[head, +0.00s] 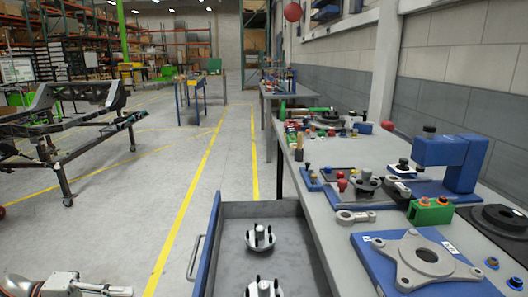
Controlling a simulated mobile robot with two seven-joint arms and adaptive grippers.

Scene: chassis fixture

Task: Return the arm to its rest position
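In the head view, part of my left arm (58,284) shows at the bottom left corner, over the grey floor. It is silver with a red-orange band, and a thin metal end, which seems to be my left gripper (118,291), points right. The bottom edge cuts it off, so I cannot see whether its fingers are open or shut. It is apart from the drawer and the bench. My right arm and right gripper are out of view.
An open drawer (225,268) with two metal knob-like parts (260,238) juts from the workbench (335,240). On the bench are a blue plate with a metal flange (424,258), a blue press (452,158) and a green block (430,212). A wheeled chassis frame (62,165) stands left; the yellow-lined aisle is clear.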

